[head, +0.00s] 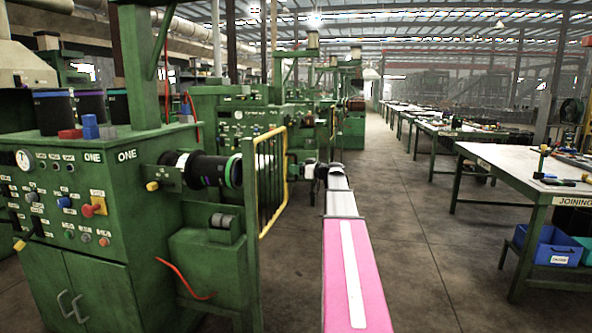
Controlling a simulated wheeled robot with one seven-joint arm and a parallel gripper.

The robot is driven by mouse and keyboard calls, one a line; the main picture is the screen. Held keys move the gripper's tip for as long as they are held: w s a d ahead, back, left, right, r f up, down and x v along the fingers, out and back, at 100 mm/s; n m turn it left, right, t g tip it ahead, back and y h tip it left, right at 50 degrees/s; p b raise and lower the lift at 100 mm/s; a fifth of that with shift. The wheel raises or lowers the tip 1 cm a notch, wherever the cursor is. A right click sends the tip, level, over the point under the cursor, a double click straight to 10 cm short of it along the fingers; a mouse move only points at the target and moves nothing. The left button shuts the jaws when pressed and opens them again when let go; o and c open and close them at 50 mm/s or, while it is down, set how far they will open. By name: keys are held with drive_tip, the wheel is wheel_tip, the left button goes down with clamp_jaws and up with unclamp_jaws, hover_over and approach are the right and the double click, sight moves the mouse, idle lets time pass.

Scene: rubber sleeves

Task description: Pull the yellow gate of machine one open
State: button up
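Machine one (95,215) is a green cabinet marked ONE at the left, with knobs and a dial. Its yellow gate (287,165), a yellow tube frame with dark upright bars, stands upright beside a green post (251,230), right of the black roller (208,170). I cannot tell how far the gate is open. My arm reaches forward from the bottom centre.
More green machines (230,120) stand behind. A joining table (540,170) with tools is at the right, with blue bins (548,245) under it. The concrete aisle (420,230) between my arm and the tables is clear. A red hose (185,280) hangs low on machine one.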

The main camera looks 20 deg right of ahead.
drive_tip(key=shift+a, duration=0.1)
clamp_jaws()
